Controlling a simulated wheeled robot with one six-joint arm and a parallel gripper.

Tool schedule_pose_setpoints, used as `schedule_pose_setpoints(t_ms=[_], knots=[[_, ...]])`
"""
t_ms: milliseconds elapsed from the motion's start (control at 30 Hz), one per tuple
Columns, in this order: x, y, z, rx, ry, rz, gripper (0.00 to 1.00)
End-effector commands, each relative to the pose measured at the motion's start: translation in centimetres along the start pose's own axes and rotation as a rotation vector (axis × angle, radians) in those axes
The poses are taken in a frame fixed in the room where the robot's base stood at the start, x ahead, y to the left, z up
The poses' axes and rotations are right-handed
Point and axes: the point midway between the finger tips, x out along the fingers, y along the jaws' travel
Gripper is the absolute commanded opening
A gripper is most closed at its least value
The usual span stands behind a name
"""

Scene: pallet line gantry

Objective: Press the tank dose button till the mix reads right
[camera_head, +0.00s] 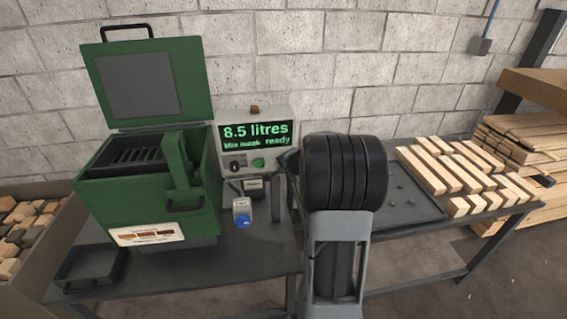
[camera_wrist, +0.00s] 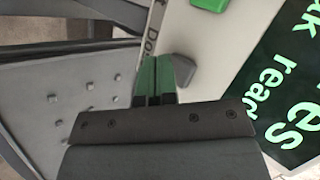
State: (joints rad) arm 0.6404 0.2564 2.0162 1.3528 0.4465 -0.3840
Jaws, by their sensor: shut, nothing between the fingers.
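The tank's control box (camera_head: 228,118) stands on the bench beside the green tank (camera_head: 150,205). Its screen (camera_head: 256,134) reads "8.5 litres"; the smaller line below ends in "ready", its first words are hard to read. A black knob (camera_head: 236,165) and a green button (camera_head: 258,162) sit under the screen. In the wrist view, my gripper (camera_wrist: 157,62) is shut and empty, its green fingertips beside a grey raised button (camera_wrist: 185,68) near a label starting "Do". I cannot tell whether they touch. The green button also shows in the wrist view (camera_wrist: 210,4).
The tank's lid (camera_head: 145,82) stands open. A small blue-marked container (camera_head: 242,213) stands before the box. Wooden blocks (camera_head: 460,175) lie on the right of the bench. A black tray (camera_head: 90,268) sits at front left. My arm hides part of the bench centre.

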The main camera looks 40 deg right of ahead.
Motion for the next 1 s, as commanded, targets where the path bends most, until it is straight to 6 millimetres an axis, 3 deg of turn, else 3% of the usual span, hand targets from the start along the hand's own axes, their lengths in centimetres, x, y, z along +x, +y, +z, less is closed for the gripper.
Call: schedule_pose_setpoints(t_ms=[1000], knots=[[0.72, -0.47, -0.49, 0.001, -0.001, 0.001, 0.00]])
